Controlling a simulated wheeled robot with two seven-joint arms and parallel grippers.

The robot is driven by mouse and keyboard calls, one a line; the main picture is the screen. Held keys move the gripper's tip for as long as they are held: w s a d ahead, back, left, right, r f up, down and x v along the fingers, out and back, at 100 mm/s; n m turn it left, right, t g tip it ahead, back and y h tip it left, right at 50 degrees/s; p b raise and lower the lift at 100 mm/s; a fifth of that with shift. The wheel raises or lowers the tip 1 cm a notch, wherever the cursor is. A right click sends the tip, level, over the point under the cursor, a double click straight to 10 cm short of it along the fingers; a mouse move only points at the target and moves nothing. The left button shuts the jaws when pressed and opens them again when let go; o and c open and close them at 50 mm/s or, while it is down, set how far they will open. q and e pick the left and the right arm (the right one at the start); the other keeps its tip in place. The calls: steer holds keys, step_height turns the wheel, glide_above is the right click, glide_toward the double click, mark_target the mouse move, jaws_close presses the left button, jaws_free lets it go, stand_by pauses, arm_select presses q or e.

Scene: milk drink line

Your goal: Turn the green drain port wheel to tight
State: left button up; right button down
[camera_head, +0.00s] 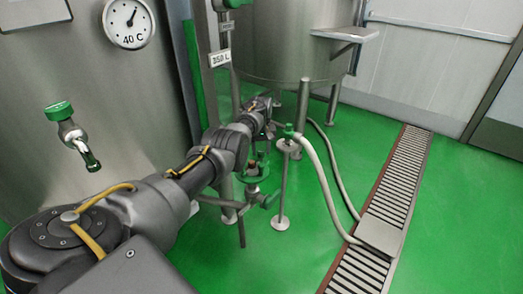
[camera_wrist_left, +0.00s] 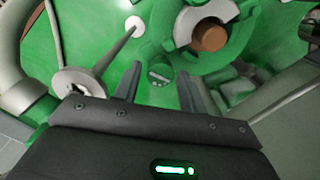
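A green ring-shaped part around a brown core (camera_wrist_left: 208,38), with grey pieces on it, shows at the upper right of the left wrist view. It appears to be the drain port wheel, and in the head view it shows small below my left forearm (camera_head: 253,172). My left gripper (camera_wrist_left: 160,92) is open, its two fingers apart with nothing held between them. A small grey marked disc (camera_wrist_left: 160,75) on green shows beyond the fingertips. In the head view the gripper's fingers are hard to make out at the far end of my arm. My right gripper is not in view.
A thin stand (camera_head: 283,190) with a green fitting and a pale hose (camera_head: 322,180) stands right of the wheel. The hose runs to a floor drain grating (camera_head: 400,180). Steel tanks (camera_head: 280,40) stand behind and at left, with a green-handled tap (camera_head: 72,135). Open green floor lies at right.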

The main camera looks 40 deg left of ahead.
arm_select(q)
steer(key=c, duration=0.7)
